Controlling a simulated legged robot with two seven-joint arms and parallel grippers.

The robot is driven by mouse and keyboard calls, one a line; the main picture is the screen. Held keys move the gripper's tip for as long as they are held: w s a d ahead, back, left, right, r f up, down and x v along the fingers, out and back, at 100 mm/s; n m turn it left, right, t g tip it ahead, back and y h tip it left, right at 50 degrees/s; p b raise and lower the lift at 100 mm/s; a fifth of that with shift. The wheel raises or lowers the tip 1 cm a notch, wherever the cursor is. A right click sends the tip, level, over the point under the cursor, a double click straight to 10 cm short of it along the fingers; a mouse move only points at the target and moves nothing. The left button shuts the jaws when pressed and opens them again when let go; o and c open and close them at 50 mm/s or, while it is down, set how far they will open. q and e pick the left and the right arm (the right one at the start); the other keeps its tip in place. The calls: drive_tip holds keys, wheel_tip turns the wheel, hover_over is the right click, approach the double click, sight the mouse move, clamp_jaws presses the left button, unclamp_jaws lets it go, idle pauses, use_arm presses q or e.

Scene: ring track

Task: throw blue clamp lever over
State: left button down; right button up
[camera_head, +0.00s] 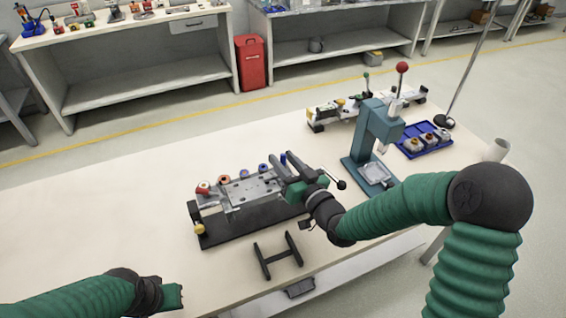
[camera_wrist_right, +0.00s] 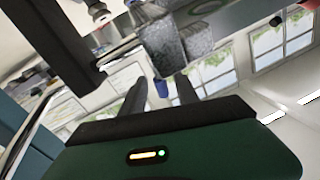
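The clamping fixture (camera_head: 250,188) with a metal plate sits on a dark base on the table. A blue clamp lever (camera_head: 283,158) stands at its right end, beside my right gripper (camera_head: 281,170). In the right wrist view a small blue piece (camera_wrist_right: 162,88) shows between the two dark fingers of the right gripper (camera_wrist_right: 163,82). The fingers stand apart, with space around the blue piece, and do not visibly touch it. My left gripper (camera_head: 172,296) is low at the left, away from the fixture; its fingers cannot be made out.
A black stand (camera_head: 278,257) lies in front. A teal press (camera_head: 372,140) and a blue tray (camera_head: 425,143) are to the right. The table's left part is clear.

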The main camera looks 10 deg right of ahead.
use_arm(q)
drive_tip(key=shift+s, duration=0.1)
use_arm(e)
drive_tip(key=shift+w, duration=0.15)
drive_tip(key=shift+a, duration=0.1)
drive_tip(key=shift+c, duration=0.5)
clamp_jaws()
drive_tip(key=shift+m, duration=0.3)
use_arm(q)
drive_tip(key=shift+r+p, duration=0.65)
drive_tip(key=shift+p, duration=0.05)
use_arm(e)
drive_tip(key=shift+d+f+m+t+h, duration=0.25)
drive_tip(key=shift+d+m+h, duration=0.4)
drive_tip(key=shift+m, duration=1.2)
drive_tip(key=shift+d+f+m+t+h, duration=0.1)
drive_tip(key=shift+d+f+m+h, duration=0.3)
drive_tip(key=shift+m+h, duration=1)
drive_tip(key=shift+d+f+m+t+h, duration=0.2)
drive_tip(key=shift+d+m, duration=0.3)
drive_tip(key=shift+m, duration=1.85)
use_arm(q)
drive_tip(key=shift+a, duration=0.1)
use_arm(e)
drive_tip(key=shift+f, duration=0.1)
